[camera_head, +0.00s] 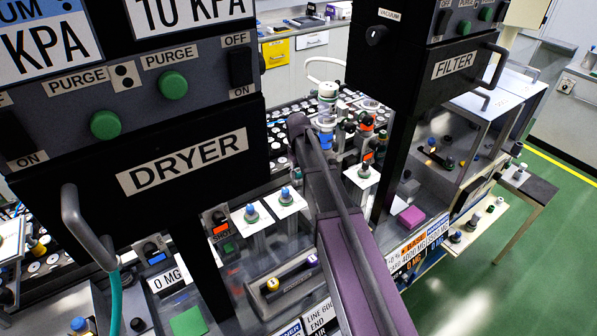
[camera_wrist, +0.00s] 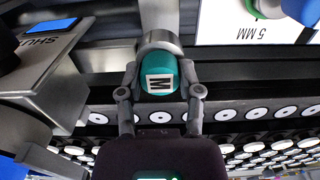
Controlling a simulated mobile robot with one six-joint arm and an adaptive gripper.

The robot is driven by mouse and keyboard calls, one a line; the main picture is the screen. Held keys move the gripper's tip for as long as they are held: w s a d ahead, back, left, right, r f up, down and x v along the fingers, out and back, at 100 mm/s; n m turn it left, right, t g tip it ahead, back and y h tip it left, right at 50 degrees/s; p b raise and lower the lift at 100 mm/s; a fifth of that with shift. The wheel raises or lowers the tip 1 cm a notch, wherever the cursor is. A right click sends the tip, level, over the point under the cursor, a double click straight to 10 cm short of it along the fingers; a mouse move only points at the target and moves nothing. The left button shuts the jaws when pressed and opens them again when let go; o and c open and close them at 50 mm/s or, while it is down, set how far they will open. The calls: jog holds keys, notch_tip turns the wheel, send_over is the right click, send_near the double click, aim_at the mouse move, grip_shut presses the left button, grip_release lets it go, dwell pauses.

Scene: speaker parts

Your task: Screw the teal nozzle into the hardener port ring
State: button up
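In the wrist view, the teal nozzle (camera_wrist: 158,78) is a rounded teal piece with a white square label marked "M". The two fingers of my gripper (camera_wrist: 160,80) are closed against its left and right sides. A grey metal ring (camera_wrist: 158,41) with a pipe above it sits at the nozzle's far end, and the two look in contact. Whether the thread is engaged cannot be told. I cannot be sure that this ring is the hardener port ring. In the head view my arm reaches to the middle of the bench, and the gripper and nozzle cannot be made out.
Rows of white round pieces (camera_wrist: 255,113) lie below the ring. In the head view, the DRYER panel (camera_head: 190,165) and FILTER panel (camera_head: 450,68) flank my arm.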

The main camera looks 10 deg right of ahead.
jog(key=shift+m, duration=0.3)
jog(key=shift+m, duration=0.6)
jog(key=shift+m, duration=0.3)
jog(key=shift+m, duration=0.6)
jog(key=shift+m, duration=0.8)
jog(key=shift+m, duration=0.3)
jog(key=shift+m, duration=0.6)
